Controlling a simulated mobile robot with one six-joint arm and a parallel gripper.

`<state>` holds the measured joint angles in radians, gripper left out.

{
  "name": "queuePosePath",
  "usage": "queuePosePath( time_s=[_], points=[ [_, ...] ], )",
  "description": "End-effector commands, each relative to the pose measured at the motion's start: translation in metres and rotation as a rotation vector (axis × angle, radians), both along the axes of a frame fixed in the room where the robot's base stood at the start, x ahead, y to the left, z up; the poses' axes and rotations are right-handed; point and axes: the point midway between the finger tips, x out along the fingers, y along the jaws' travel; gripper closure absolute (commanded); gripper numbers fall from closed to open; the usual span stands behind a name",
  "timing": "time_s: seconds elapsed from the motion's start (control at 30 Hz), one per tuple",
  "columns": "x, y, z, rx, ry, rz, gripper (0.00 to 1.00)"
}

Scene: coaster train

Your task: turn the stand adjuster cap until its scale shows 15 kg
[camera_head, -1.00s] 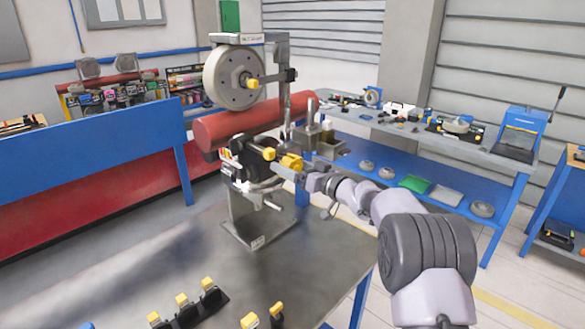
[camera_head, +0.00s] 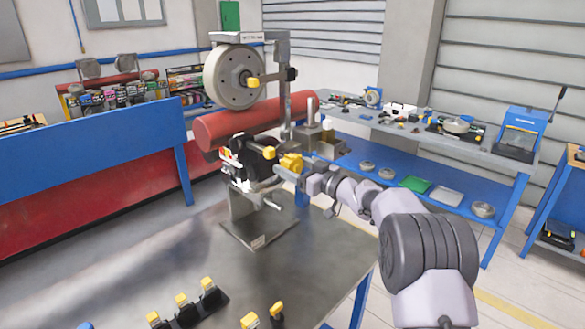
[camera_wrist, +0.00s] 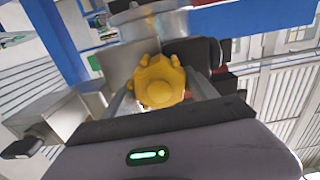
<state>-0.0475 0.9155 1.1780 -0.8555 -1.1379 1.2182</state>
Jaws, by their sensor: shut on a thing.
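The yellow lobed adjuster cap (camera_head: 291,162) is on the right side of the metal stand (camera_head: 245,215), below the red roller. My gripper (camera_head: 299,172) is shut on the cap from the lower right. In the wrist view the cap (camera_wrist: 160,82) sits between the two fingers, with its rounded knob end facing the camera. The scale's numbers cannot be read in either view.
A grey wheel (camera_head: 234,77) and a red roller (camera_head: 255,120) are on the stand above the cap. A smaller yellow knob (camera_head: 268,152) is just left of it. Yellow-topped black clamps (camera_head: 208,290) lie on the table front. A blue bench (camera_head: 440,195) stands behind my arm.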

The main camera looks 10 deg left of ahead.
Motion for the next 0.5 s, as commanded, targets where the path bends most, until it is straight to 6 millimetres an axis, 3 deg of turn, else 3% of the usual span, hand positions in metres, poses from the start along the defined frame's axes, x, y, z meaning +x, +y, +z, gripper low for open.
queuePosePath(
  time_s=[0.5],
  points=[
    [-0.0011,0.0007,-0.003,-0.301,-0.384,0.0,0.74]
  ],
)
